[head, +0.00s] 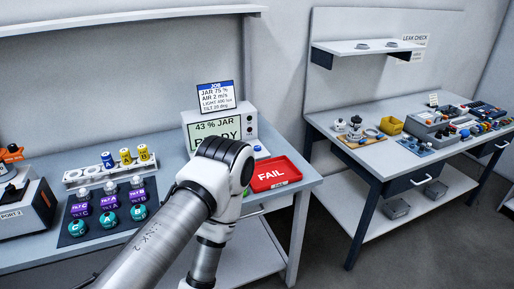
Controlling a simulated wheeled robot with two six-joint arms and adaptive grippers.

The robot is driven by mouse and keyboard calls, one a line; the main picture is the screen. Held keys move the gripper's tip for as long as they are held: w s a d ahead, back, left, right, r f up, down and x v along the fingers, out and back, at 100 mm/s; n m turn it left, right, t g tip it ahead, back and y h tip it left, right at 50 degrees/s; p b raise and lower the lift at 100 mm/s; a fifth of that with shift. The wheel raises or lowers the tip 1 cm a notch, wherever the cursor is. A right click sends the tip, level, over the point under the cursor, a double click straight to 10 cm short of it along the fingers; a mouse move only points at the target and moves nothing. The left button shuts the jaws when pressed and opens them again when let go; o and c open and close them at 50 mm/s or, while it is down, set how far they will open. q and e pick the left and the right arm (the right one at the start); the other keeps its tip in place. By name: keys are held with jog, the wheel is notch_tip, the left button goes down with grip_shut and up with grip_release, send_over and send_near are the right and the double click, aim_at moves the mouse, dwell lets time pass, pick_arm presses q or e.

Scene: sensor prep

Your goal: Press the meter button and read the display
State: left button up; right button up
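The meter appears to be the pale box (250,122) at the back of the left bench. Neither gripper shows.
A job card (216,97) above the box lists jar, air, light and tilt values. A red FAIL tray (278,186) is at the bench's right. Left are a vial rack (84,172), a dark mat (73,237) with labelled pieces, and a port box (26,212). A second bench (398,153) stands right.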

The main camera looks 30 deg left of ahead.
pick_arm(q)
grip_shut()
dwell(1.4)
